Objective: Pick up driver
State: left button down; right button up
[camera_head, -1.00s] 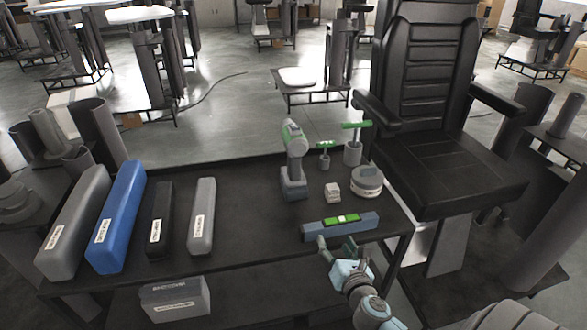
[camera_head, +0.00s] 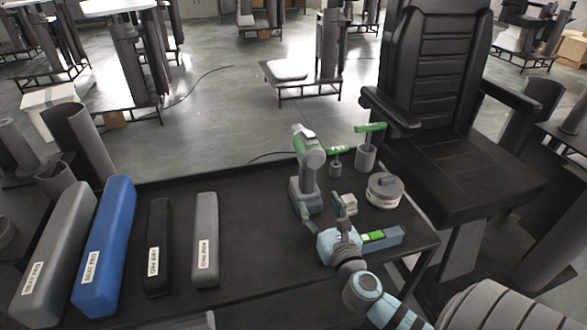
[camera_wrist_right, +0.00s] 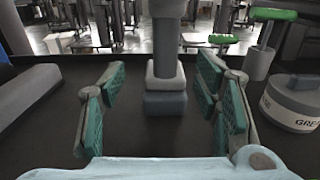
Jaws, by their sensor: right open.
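The driver (camera_head: 306,172), a grey-and-green cordless tool, stands upright on its battery base on the dark table (camera_head: 252,230). My right gripper (camera_head: 332,214) is just in front of it, to its lower right in the head view. In the right wrist view the driver's grey handle and base (camera_wrist_right: 165,75) show between the open, green-padded fingers of the right gripper (camera_wrist_right: 162,100), a little beyond the tips. The fingers appear apart from it. The driver's head is cut off there. My left gripper is not in view.
A blue-grey case (camera_head: 388,239) is partly behind my right arm. Several long boxes, one blue (camera_head: 106,245), lie left. A black chair (camera_head: 452,175) is right.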

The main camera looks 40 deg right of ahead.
aim_at(310, 180)
jog(key=x, duration=0.8)
jog(key=shift+d+r, duration=0.1)
jog(key=shift+r, duration=0.15)
jog(key=x, duration=0.1)
jog(key=b+x, duration=0.1)
jog(key=x, duration=0.1)
jog(key=f+x, duration=0.1)
jog(key=x, duration=0.1)
jog(key=shift+w+d, duration=0.15)
jog(key=shift+d, duration=0.15)
jog(key=shift+w+d+r, duration=0.1)
jog(key=shift+w+d, duration=0.05)
jog(key=shift+w, duration=0.15)
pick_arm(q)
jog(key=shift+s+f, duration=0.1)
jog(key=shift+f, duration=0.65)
pick_arm(e)
jog(key=shift+r, duration=0.1)
grip_shut()
